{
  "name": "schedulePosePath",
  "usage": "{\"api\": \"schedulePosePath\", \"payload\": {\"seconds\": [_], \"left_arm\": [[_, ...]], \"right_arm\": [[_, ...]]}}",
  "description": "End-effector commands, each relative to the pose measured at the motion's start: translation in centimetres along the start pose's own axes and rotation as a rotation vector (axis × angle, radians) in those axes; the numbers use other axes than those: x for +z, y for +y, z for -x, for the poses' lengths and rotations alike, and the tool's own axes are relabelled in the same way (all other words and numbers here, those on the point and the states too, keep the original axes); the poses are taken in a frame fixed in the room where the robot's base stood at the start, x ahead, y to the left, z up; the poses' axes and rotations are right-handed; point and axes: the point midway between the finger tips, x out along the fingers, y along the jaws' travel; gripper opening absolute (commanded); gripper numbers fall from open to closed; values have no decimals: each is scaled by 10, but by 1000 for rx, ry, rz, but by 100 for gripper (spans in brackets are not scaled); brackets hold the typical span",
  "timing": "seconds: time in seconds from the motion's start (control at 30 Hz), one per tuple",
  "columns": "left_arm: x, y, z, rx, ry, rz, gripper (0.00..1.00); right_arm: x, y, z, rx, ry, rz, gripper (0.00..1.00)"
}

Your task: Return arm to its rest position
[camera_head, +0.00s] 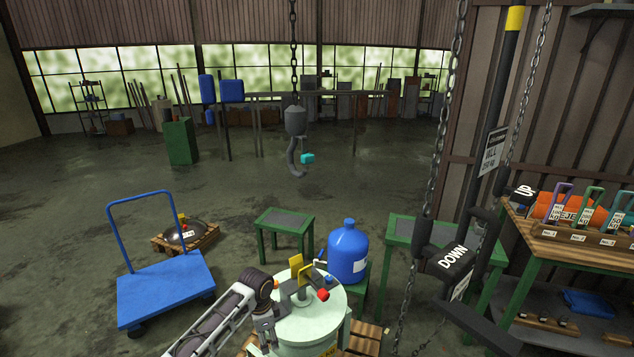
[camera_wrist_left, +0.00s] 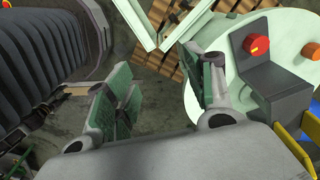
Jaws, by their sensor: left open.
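My left gripper (camera_head: 267,338) hangs fingers-down at the left edge of the pale green round machine (camera_head: 318,325). In the left wrist view its two green-padded fingers (camera_wrist_left: 160,88) stand apart with nothing between them. The machine's top (camera_wrist_left: 225,65) lies beside the right finger in that view; I cannot tell whether they touch. On the machine stand a grey block (camera_wrist_left: 278,80) with a red knob (camera_wrist_left: 257,45), and a yellow bracket (camera_head: 296,268). My right gripper is not in view.
A blue canister (camera_head: 348,252) stands behind the machine. A blue cart (camera_head: 165,290) is to the left, and a small green table (camera_head: 285,221) behind. A hoist hook (camera_head: 296,160) hangs farther back. Chains and a DOWN control (camera_head: 450,258) hang at right. Open floor lies mid-left.

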Motion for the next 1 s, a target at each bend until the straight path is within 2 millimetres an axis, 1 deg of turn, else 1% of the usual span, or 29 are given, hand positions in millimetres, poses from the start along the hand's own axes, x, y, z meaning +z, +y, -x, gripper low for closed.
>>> {"api": "schedulePosePath", "payload": {"seconds": [0.27,0.53,0.77,1.0], "left_arm": [[-5,40,-11,-1,48,55,54],[-4,79,-14,-10,102,142,54],[4,107,-13,-19,143,233,54],[18,133,-7,-32,179,341,54]], "right_arm": [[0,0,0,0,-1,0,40],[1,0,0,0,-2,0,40],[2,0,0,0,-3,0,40],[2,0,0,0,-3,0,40]]}}
